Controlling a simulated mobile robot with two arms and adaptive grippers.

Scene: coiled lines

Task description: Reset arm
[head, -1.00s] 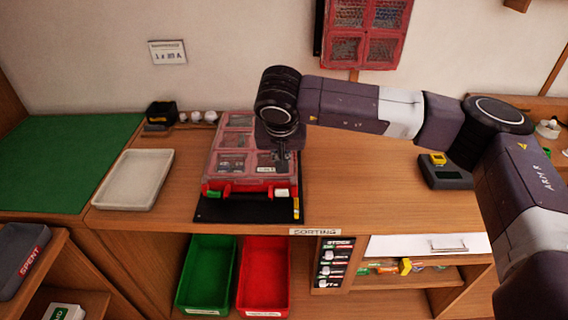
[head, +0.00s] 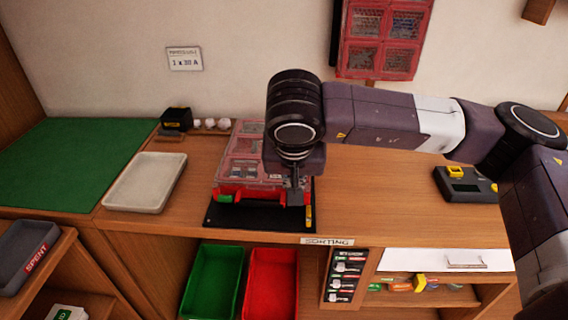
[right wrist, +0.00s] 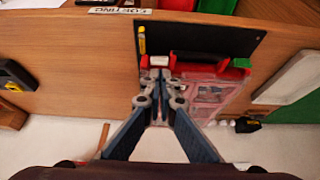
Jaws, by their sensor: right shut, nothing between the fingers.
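My right gripper (head: 293,197) hangs fingers down over the front right corner of a red case with a clear lid (head: 243,150). Its fingers are shut with nothing between them. In the right wrist view the fingertips (right wrist: 158,70) overlap the case's front edge near a white latch (right wrist: 158,61); I cannot tell whether they touch it. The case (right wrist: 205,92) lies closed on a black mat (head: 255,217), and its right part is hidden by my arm. A green latch (head: 224,198) shows at its front left. My left gripper is not in view.
A pale tray (head: 145,183) and a green mat (head: 70,160) lie to the left. A dark device with a yellow part (head: 465,186) stands at right. Green (head: 213,285) and red (head: 271,285) bins sit below the counter edge. A red case (head: 384,45) hangs on the wall.

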